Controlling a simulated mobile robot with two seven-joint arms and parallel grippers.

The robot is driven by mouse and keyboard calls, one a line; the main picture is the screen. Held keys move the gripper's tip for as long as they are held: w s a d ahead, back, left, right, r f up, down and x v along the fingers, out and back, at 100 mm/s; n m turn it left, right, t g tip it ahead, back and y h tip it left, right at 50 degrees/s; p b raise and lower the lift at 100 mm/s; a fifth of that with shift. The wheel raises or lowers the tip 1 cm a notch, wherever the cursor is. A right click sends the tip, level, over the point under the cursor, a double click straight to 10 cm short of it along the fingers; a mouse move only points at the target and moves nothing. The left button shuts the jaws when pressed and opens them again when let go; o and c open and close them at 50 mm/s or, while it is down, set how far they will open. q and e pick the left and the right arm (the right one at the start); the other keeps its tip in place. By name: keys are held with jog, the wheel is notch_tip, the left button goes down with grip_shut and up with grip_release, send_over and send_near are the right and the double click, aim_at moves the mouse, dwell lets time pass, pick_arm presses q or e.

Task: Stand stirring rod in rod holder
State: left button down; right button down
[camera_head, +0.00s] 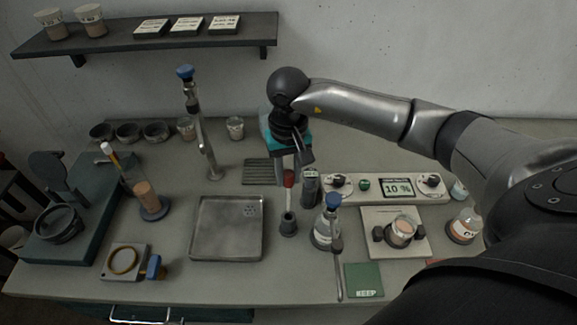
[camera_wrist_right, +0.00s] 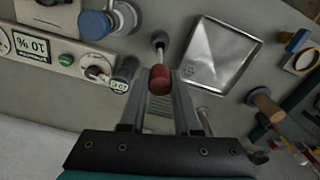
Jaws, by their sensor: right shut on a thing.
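The stirring rod (camera_head: 289,196) is pale and thin with a red top. It hangs about upright under my right gripper (camera_head: 289,168). In the right wrist view its red top (camera_wrist_right: 160,75) sits between the fingertips of my right gripper (camera_wrist_right: 160,85), which is shut on it. The rod holder (camera_head: 288,226) is a small dark cup straight below; it also shows in the wrist view (camera_wrist_right: 159,40). The rod's lower end meets the holder's mouth in the head view; I cannot tell how far inside it is. My left gripper is not in view.
A metal tray (camera_head: 228,256) lies left of the holder. A blue-capped bottle (camera_head: 325,232) and a dark cylinder (camera_head: 311,186) stand close on its right. A control panel (camera_head: 386,186) reading 10 % is behind right. A green KEEP card (camera_head: 364,279) lies in front.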

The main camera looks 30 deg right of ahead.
jog(key=shift+f+b, duration=0.7)
jog(key=shift+f, duration=0.7)
notch_tip(320, 180, down, 6)
jog(key=b, duration=0.5)
jog(key=c, duration=0.5)
grip_release()
jog(key=shift+c, duration=0.2)
notch_tip(320, 180, up, 15)
jog(key=shift+r+b, duration=0.15)
jog(key=shift+b, duration=0.6)
